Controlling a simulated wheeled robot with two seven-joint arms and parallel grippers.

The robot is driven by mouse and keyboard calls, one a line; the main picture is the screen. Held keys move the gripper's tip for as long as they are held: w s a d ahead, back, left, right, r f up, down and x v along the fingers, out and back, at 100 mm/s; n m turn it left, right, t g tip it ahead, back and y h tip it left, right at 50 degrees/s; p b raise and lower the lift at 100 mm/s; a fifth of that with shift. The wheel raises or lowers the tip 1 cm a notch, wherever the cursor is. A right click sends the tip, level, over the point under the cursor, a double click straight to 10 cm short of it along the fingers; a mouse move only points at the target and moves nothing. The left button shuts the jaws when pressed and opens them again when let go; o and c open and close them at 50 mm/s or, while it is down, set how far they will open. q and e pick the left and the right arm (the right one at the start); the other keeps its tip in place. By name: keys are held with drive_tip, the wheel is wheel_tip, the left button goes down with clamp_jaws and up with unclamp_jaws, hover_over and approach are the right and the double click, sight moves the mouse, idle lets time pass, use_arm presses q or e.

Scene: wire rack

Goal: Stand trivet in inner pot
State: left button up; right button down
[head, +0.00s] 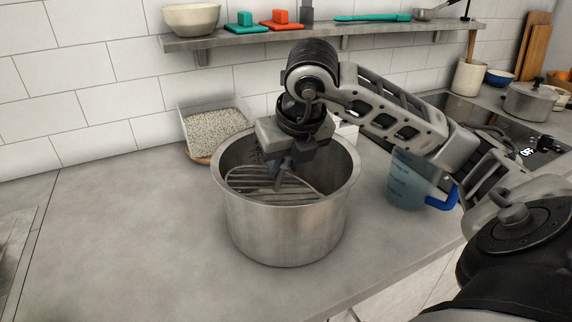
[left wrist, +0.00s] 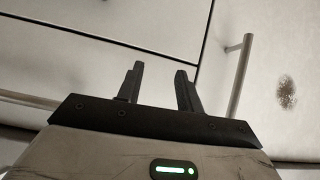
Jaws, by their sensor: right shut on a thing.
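The inner pot (head: 285,232) is a large open steel pot standing on the grey counter. The trivet (head: 262,181) is a round wire rack inside the pot's mouth, lying roughly flat or slightly tilted below the rim. Whether it touches the pot floor is hidden. My right gripper (head: 284,178) points down into the pot and is shut on the trivet. In the left wrist view my left gripper (left wrist: 159,88) is open and empty, with its two fingers apart; it is not in the head view.
A clear container of grains (head: 214,124) stands behind the pot. A measuring jug with a blue handle (head: 408,182) stands to the right, under my right arm. A wall shelf (head: 345,33) holds a bowl and utensils. The counter (head: 120,240) left of the pot is clear. Cabinet handles (left wrist: 240,75) show near my left gripper.

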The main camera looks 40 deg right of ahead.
sight(291, 183)
use_arm(q)
drive_tip(key=shift+s, duration=0.1)
use_arm(e)
drive_tip(key=shift+r, duration=0.1)
